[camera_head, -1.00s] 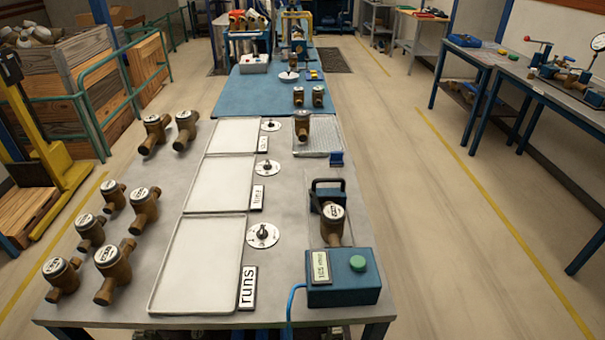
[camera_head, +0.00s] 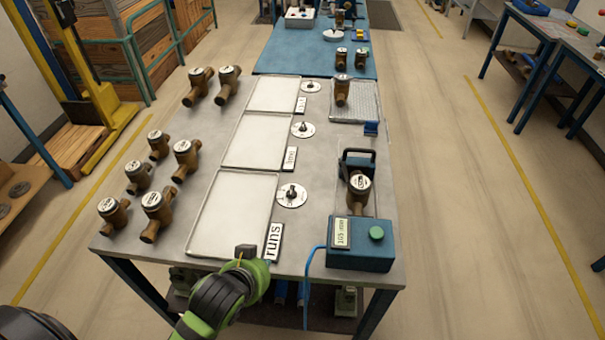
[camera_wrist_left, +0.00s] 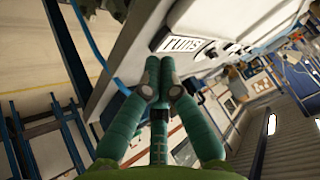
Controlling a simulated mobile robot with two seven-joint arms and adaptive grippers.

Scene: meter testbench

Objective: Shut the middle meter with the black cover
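Brass meters stand on the grey bench. Several white-faced ones are in a group at left, such as the meter (camera_head: 157,209). One meter (camera_head: 358,190) sits behind the blue box, one (camera_head: 341,92) on the ribbed tray, and two, a left (camera_head: 341,58) and a right (camera_head: 362,62), on the blue mat. I cannot tell which is the middle meter, and no black cover is clearly visible. My left gripper (camera_head: 247,262) is at the bench's front edge beside the "runs" label; its fingers come together, empty, in the left wrist view (camera_wrist_left: 159,62). My right gripper is out of view.
Three white trays (camera_head: 232,216) line the bench middle, with three round dials (camera_head: 291,195) to their right. The blue box (camera_head: 361,246) with a green button stands at front right, its cable hanging over the edge. Bare bench lies between the left meters and trays.

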